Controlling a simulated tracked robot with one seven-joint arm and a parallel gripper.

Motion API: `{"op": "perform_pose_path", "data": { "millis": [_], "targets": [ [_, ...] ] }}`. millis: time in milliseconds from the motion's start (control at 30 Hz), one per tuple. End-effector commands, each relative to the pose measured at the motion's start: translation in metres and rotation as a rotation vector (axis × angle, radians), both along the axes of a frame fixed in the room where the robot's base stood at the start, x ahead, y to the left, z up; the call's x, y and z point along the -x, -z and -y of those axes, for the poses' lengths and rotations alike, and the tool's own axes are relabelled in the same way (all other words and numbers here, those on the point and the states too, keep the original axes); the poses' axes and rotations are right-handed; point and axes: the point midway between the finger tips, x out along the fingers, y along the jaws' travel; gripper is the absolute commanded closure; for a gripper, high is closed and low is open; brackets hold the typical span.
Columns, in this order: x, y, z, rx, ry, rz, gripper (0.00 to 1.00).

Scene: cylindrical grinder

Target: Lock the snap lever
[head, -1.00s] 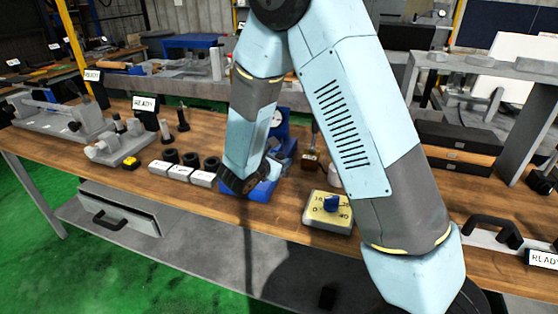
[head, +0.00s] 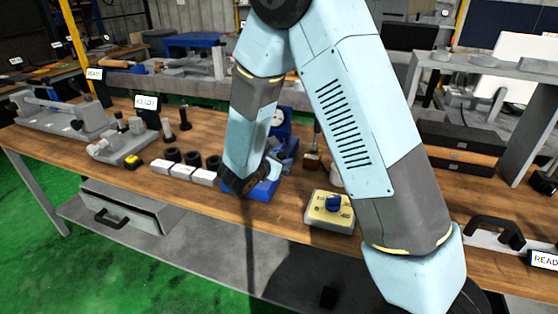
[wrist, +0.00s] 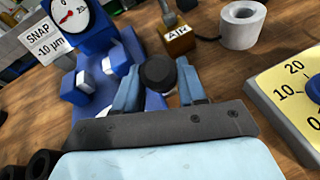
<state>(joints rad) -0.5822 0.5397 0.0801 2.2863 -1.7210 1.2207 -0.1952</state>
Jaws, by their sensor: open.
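The snap gauge is a blue stand with a white round dial (wrist: 72,12) at upper left in the wrist view. A sign (wrist: 47,40) reading "SNAP -10 µm" stands beside it. A round black knob (wrist: 158,73), seemingly the snap lever's end, shows between the fingers of my open gripper (wrist: 158,86), one finger on each side. Whether the fingers touch it I cannot tell. Most of the lever below the knob is hidden by my gripper. In the head view my arm covers much of the gauge; its blue base (head: 263,191) shows near the bench's front edge.
A yellow-topped dial box (head: 328,212) with a blue knob stands right of the gauge. A block marked AIR (wrist: 177,40) and a white roll (wrist: 242,24) are behind. Several white blocks with black rings (head: 183,170) stand to the left.

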Motion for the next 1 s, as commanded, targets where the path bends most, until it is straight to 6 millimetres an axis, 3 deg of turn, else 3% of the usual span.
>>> {"op": "perform_pose_path", "data": {
  "millis": [600,1000],
  "targets": [
    [0.078,-0.034,-0.063,-0.002,-0.002,0.0,0.6],
    [0.096,-0.041,-0.078,-0.001,0.0,-0.001,0.6]
  ]
}}
